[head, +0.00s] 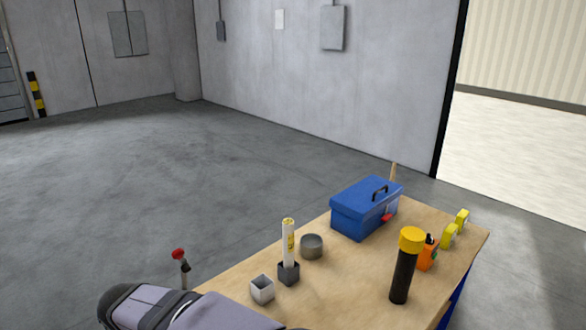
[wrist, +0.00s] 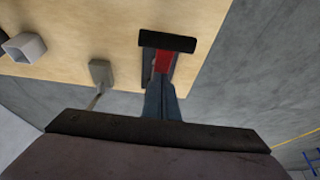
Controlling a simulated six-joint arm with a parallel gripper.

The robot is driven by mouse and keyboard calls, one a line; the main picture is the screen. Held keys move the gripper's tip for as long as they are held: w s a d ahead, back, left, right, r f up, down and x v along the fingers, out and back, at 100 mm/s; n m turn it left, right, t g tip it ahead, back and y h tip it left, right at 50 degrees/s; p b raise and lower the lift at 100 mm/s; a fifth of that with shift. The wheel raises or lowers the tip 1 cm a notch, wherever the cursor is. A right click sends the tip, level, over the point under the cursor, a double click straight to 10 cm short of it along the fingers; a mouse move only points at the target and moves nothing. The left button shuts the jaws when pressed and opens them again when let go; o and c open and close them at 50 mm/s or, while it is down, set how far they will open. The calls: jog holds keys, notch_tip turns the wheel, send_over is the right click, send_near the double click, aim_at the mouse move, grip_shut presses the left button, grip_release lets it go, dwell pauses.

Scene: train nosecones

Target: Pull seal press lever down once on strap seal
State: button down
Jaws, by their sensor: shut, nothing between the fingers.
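In the head view a lever with a red knob (head: 179,254) stands upright at the table's left edge; its base is hidden behind my arm. My gripper is out of sight there. In the wrist view my gripper (wrist: 160,84) is shut and empty, its blue-grey fingers together and pointing up the picture. A red part (wrist: 163,62) with a black crossbar (wrist: 168,41) shows just beyond the fingertips; I cannot tell whether they touch. A grey block (wrist: 101,73) with a thin rod (wrist: 95,101) lies left of the fingers. I cannot tell which piece is the strap seal.
The wooden table (head: 340,285) holds a white tube in a dark holder (head: 289,272), a square cup (head: 262,290), a round grey cup (head: 311,247), a blue toolbox (head: 365,210), and a black cylinder with yellow top (head: 404,270). Open floor (head: 120,190) lies left.

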notch_tip(320, 180, up, 13)
jog(key=p, duration=1)
jog(key=w+d+f+m+g+h+b, duration=0.1)
jog(key=w+d+f+m, duration=0.15)
jog(key=d, duration=1.25)
jog(key=w+d+f+m+h+b, duration=0.15)
jog(key=d+f, duration=0.25)
jog(key=d, duration=1.1)
jog(key=s+d+f+m+g, duration=0.1)
jog(key=s+d+f+m, duration=0.1)
jog(key=s+d, duration=0.4)
jog(key=s+d+f+m+g, duration=0.1)
jog(key=s+d+f+m, duration=0.2)
jog(key=s+d, duration=0.3)
jog(key=d, duration=0.4)
jog(key=shift+s+d+f+h+b, duration=0.3)
jog(key=shift+s+f+h+b, duration=0.05)
jog(key=shift+s, duration=0.05)
